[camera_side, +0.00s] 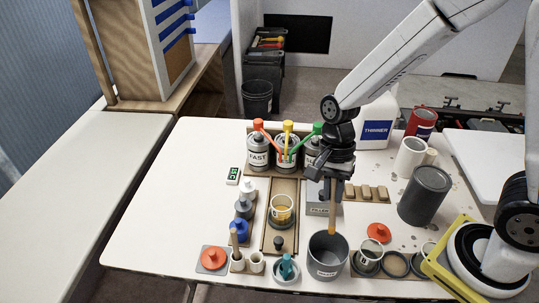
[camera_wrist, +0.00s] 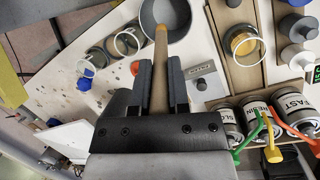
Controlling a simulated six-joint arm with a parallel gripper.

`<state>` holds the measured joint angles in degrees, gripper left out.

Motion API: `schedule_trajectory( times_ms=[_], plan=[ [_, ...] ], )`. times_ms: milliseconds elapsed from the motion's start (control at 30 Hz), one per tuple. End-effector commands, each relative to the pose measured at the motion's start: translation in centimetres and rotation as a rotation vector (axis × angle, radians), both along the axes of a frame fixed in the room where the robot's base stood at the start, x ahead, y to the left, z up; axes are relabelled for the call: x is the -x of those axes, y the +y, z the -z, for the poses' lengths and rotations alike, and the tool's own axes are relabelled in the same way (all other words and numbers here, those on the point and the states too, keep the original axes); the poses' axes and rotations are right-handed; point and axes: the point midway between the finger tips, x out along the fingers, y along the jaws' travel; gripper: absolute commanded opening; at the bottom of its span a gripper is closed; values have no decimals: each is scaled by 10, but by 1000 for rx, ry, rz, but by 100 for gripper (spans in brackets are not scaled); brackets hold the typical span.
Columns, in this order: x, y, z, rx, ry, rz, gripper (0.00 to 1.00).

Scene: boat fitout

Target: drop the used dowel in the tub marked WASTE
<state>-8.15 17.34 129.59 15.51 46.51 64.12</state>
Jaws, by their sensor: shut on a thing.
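My gripper (camera_side: 332,190) is shut on a light wooden dowel (camera_side: 332,215) that hangs almost upright below it. The dowel also shows between the two dark fingers in the wrist view (camera_wrist: 160,65). The grey tub (camera_side: 327,262) stands at the front of the table, with a white label that looks like WASTE. The dowel's lower end overlaps the tub's far rim and opening in the side view. In the wrist view the dowel's tip lies over the near edge of the tub (camera_wrist: 180,14). I cannot tell whether the tip is below the rim.
Small cups and an orange lid (camera_side: 378,232) stand right of the tub, and a teal item in a dish (camera_side: 286,269) stands left. A FILLER box (camera_side: 317,208) is close behind the dowel. Cans with coloured spouts (camera_side: 287,150) and a dark can (camera_side: 424,197) stand farther back.

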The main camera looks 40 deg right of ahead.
Motion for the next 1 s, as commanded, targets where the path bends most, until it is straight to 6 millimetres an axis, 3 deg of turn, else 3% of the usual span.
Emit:
schedule_trajectory(
  times_ms=[367, 1000],
  plan=[
    [0, 0, 8, 1, 1, 1, 0],
    [0, 0, 43, 0, 1, 0, 0]
  ],
)
